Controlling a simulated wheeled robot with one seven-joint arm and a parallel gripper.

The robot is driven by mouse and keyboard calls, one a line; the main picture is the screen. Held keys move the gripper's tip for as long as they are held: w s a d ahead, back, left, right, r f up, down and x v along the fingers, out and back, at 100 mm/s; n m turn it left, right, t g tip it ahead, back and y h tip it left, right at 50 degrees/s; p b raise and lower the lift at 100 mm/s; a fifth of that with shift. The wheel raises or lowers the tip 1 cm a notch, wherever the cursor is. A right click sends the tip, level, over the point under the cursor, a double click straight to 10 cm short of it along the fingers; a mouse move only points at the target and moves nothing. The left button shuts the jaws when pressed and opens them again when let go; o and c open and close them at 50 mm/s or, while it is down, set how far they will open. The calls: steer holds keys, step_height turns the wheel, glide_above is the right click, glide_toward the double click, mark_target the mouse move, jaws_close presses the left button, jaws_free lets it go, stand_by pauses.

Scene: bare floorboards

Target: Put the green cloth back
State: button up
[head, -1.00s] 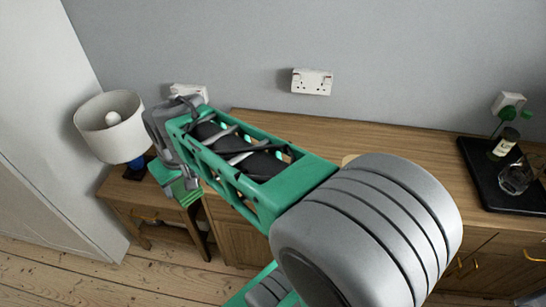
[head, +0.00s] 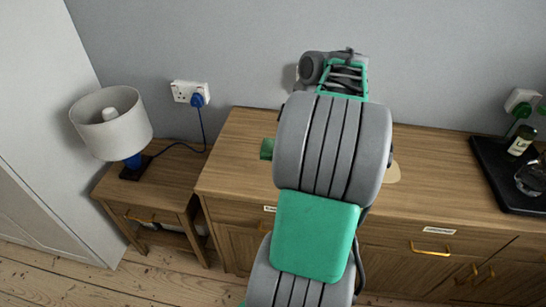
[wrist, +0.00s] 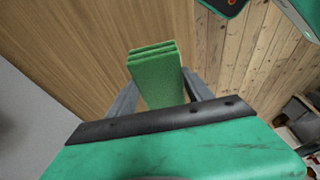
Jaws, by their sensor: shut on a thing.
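The folded green cloth (wrist: 155,72) is between the two grey fingers of my gripper (wrist: 161,88) in the wrist view, and the jaws are shut on it. Its layered end points away from the wrist camera, over a wooden surface. In the head view a small green piece (head: 267,149), which looks like the cloth, shows at the left side of my arm, over the wooden sideboard (head: 235,165). My arm hides the gripper fingers there. I cannot tell whether the cloth touches the sideboard.
A small side table (head: 178,178) with a lamp (head: 112,125) stands left of the sideboard. A black tray (head: 497,178) with a bottle (head: 521,140) and a glass (head: 531,178) is at the right. A pale flat thing (head: 393,173) is partly hidden by my arm. The sideboard's left part is clear.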

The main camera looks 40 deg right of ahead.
steer(key=w+f, duration=0.2)
steer(key=w+d+f, duration=0.1)
steer(key=w+f, duration=0.1)
steer(key=w+d+f, duration=0.1)
steer(key=w+f, duration=0.1)
steer(key=shift+w+d+f, duration=0.2)
steer(key=x, duration=0.3)
steer(key=shift+s+d, duration=0.15)
steer(key=shift+d, duration=0.15)
steer(key=shift+f, duration=0.3)
steer(key=shift+f, duration=0.15)
steer(key=o, duration=1.3)
